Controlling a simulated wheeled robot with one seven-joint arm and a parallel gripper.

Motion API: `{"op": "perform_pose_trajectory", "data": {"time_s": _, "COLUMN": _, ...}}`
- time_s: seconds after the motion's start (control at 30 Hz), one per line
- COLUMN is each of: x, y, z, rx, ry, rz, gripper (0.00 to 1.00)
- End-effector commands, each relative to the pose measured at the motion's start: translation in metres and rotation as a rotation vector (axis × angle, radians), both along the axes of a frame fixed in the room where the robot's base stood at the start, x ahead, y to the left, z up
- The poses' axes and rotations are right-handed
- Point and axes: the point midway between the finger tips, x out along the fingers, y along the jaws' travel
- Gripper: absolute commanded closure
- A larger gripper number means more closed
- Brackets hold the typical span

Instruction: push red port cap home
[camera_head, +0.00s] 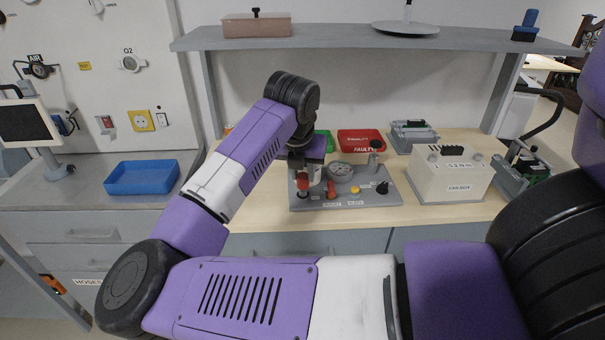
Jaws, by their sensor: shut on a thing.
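My gripper (308,175) points down over the left part of a grey test panel (345,201) on the wooden bench. It is shut on a red piece (303,178), which looks like the red port cap. The gripper hides part of it, and I cannot tell how far it sits on its port. A second red part (331,189) stands upright on the panel just right of the gripper. The panel also carries a round gauge (341,172), a yellow button (355,189) and a black knob (382,187).
A red bin (361,141) stands behind the panel, with a partly hidden green bin beside it. A beige box (451,174) stands to the right. A grey shelf (350,38) hangs above. A blue tray (142,177) lies on the left counter. Bare bench shows left of the panel.

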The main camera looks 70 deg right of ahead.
Motion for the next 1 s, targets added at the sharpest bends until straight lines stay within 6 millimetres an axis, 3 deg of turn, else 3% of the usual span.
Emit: {"op": "perform_pose_trajectory", "data": {"time_s": 1.0, "x": 0.0004, "y": -0.0008, "z": -0.007, "rx": -0.003, "ry": -0.003, "rz": 0.0, "gripper": 1.0}}
